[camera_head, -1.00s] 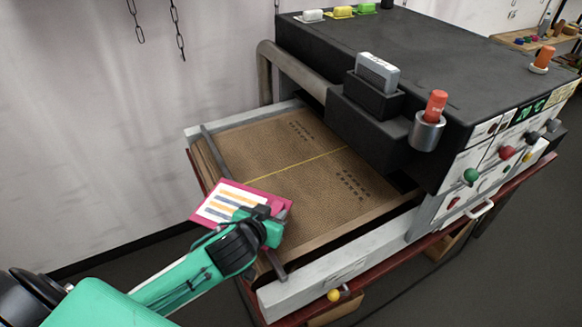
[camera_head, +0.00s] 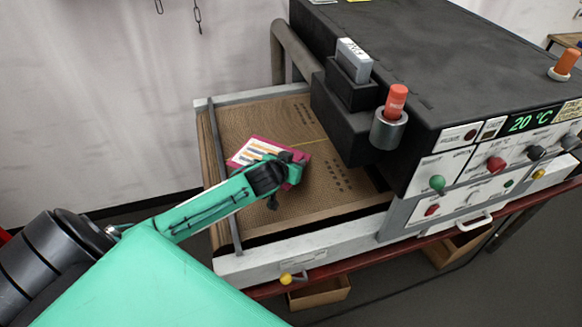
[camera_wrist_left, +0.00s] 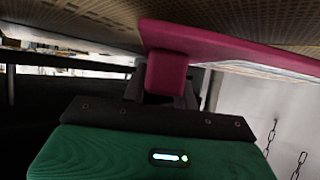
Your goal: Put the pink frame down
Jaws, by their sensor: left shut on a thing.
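The pink frame (camera_head: 242,162) is a flat pink-edged panel with white, orange and blue bands. My left gripper (camera_head: 290,171) is shut on it at its right end, over the brown mesh bed (camera_head: 285,115) of the machine. In the left wrist view the pink frame (camera_wrist_left: 230,45) shows close up with its block-like grip (camera_wrist_left: 165,73) between the jaws, and the mesh lies very near it. I cannot tell whether the frame touches the mesh. My right gripper is not in view.
The dark machine body (camera_head: 440,65) with knobs and a "20 °C" display stands at the right of the bed. A grey bar (camera_head: 219,180) crosses the bed's left end. An orange marker (camera_head: 396,102) stands in a metal holder. The bed's far part is clear.

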